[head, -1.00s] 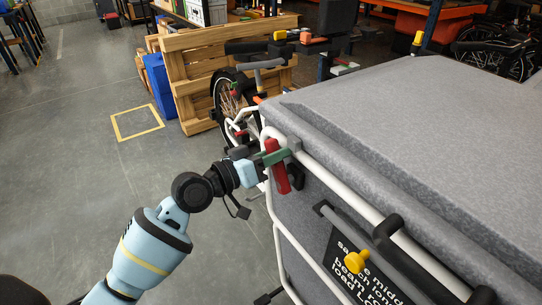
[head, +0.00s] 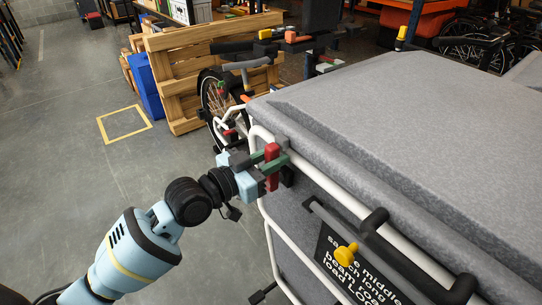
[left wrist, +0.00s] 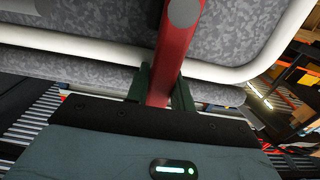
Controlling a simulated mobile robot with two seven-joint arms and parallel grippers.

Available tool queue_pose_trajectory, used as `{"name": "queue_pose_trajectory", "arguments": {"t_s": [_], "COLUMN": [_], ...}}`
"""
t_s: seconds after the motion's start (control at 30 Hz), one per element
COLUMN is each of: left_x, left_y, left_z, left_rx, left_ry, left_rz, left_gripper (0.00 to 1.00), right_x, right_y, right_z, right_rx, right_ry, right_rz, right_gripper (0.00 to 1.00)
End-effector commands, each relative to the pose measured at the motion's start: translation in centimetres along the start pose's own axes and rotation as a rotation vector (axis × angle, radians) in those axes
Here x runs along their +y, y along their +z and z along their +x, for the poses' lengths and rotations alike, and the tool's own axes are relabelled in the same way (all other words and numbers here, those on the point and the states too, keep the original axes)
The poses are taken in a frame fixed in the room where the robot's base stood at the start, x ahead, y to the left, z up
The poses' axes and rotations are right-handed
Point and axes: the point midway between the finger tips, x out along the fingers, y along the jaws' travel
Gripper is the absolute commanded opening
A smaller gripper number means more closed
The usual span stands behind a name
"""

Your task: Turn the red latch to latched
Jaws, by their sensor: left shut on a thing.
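The red latch (head: 272,167) is on the near left corner of the grey cargo box (head: 400,130), below its white tube rail. In the head view it stands close to upright. My left gripper (head: 272,172) is shut on the red latch, with a green finger on either side of it. In the left wrist view the red latch (left wrist: 176,50) runs up from between the green fingers (left wrist: 158,92) toward the grey padded surface. The gripper hides part of the latch. My right gripper is not in view.
A yellow knob (head: 346,254) and a black handle (head: 395,255) are on the box's side, right of the latch. A bike wheel (head: 217,95) and a wooden pallet (head: 215,55) stand behind. The floor at left is clear around a yellow-taped square (head: 125,124).

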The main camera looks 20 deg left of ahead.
Motion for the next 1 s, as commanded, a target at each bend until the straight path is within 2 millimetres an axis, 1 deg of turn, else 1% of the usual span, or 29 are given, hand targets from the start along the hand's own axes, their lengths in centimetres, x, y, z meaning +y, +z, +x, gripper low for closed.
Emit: {"name": "queue_pose_trajectory", "arguments": {"t_s": [0.3, 0.33, 0.47, 0.5, 0.8, 0.87, 1.0], "left_x": [0.0, 0.1, 0.0, 0.0, 0.0, -0.1, 0.0], "left_y": [0.0, 0.0, 0.0, 0.0, 0.0, 0.1, 0.1], "left_z": [0.0, 0.0, 0.0, 0.0, -0.2, -0.7, -2.6], "left_rx": [0.0, 0.0, 0.0, 0.0, 0.0, -0.001, -0.003], "left_ry": [0.0, 0.0, 0.0, 0.0, 0.0, -0.001, 0.0], "left_rz": [0.01, 0.01, 0.008, 0.007, 0.006, 0.006, 0.007], "left_gripper": [0.0, 0.26, 0.43, 0.45, 0.45, 0.45, 0.45], "right_x": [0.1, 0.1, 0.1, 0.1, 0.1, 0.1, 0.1], "right_y": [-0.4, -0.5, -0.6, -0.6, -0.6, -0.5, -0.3], "right_z": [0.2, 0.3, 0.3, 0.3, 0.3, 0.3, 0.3], "right_rx": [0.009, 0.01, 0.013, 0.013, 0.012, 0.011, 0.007], "right_ry": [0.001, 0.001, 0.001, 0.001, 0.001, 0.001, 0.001], "right_rz": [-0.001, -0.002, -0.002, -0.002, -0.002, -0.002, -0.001], "right_gripper": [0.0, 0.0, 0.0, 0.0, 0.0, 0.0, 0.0]}}
